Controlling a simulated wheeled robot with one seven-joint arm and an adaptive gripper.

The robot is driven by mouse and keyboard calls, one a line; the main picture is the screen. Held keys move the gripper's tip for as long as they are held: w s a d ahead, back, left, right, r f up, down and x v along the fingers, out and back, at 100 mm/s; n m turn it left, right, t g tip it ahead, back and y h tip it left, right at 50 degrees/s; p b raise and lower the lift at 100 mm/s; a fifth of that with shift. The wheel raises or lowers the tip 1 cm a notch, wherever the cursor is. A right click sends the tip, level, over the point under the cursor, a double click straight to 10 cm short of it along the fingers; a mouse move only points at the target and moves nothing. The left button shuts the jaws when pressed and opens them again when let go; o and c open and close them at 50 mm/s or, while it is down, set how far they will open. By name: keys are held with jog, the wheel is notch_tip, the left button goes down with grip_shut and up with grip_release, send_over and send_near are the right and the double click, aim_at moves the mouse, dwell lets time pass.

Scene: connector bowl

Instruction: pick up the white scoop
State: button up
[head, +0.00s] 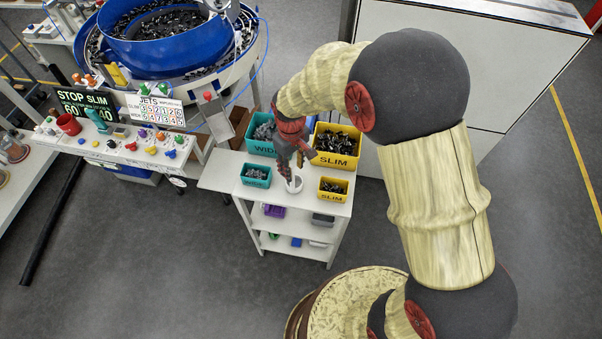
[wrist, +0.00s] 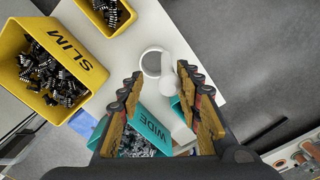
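The white scoop (head: 294,185) is on the top of the white cart, between the green and yellow bins, just below my gripper (head: 294,166). In the wrist view the scoop (wrist: 168,80) shows as a white handle with a rounded end beside a round white rim with a grey inside (wrist: 152,63). I cannot tell whether that round part is the scoop's own bowl or a separate cup. My gripper (wrist: 160,76) is open, its two fingers spread to the left and right of the handle end. No contact with the scoop is visible.
Yellow SLIM bins (head: 336,160) stand on the cart's right and green WIDE bins (head: 256,182) on its left, all holding dark or grey connectors. A green bin (wrist: 150,130) lies under my fingers in the wrist view. The cart top (head: 222,170) is bare at the left.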

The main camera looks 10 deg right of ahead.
aim_at(292, 183)
jog(key=shift+s, duration=0.2)
jog(key=shift+s+f+n, duration=0.1)
jog(key=shift+f+n, duration=0.15)
jog(key=shift+n, duration=0.05)
notch_tip(292, 183, down, 2)
jog(key=shift+a+f+b, duration=0.15)
jog(key=shift+f+b, duration=0.15)
jog(key=shift+f, duration=0.2)
jog(key=f, duration=0.4)
jog(key=shift+s+a+f+b, duration=0.15)
jog(key=shift+s+a+b, duration=0.05)
jog(key=shift+b, duration=0.2)
jog(key=shift+c, duration=0.8)
jog(key=c, duration=0.7)
grip_shut()
